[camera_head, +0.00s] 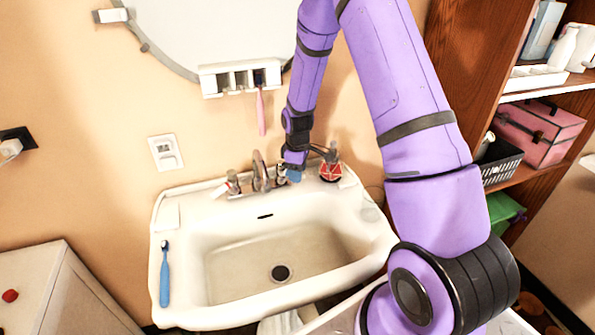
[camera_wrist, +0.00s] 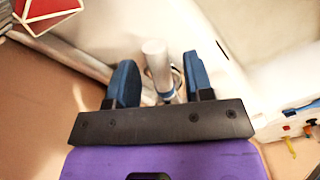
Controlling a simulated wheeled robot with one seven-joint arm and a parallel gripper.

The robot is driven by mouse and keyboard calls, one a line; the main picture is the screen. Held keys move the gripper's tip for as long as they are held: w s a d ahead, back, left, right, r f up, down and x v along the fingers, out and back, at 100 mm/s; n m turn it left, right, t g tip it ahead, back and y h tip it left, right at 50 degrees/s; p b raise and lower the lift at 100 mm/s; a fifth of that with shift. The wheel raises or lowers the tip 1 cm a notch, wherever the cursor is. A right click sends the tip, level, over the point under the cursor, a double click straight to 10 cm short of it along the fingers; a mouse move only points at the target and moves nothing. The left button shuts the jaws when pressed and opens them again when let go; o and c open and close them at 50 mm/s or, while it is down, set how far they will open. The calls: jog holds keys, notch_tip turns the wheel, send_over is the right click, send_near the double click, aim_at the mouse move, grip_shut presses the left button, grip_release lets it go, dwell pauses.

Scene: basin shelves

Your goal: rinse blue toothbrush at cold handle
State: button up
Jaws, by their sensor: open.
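The blue toothbrush (camera_head: 164,280) lies on the left rim of the white sink (camera_head: 368,215), bristle end toward the wall. The cold handle is the right tap handle (camera_head: 281,174). In the wrist view this metal handle (camera_wrist: 156,62) with a blue ring stands between my gripper's two fingers. My gripper (camera_head: 294,174) is open, with one finger on each side of the handle; contact cannot be told. The other handle (camera_head: 233,183), marked red, stands left of the spout (camera_head: 260,172). Whether water runs is not clear.
A red and white container (camera_head: 330,171) stands on the back rim, just right of my gripper. A white wall holder (camera_head: 240,80) with a pink toothbrush (camera_head: 261,112) hangs above the spout. A wooden shelf (camera_head: 470,60) stands at right, a white cabinet (camera_head: 60,295) at left. The basin is empty.

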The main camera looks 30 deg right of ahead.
grip_shut()
jog(key=shift+s+a+m, duration=0.35)
jog(key=shift+a+m, duration=0.1)
jog(key=shift+m, duration=0.65)
grip_release()
jog(key=shift+r, duration=0.15)
notch_tip(320, 180, up, 11)
jog(key=shift+f, duration=0.2)
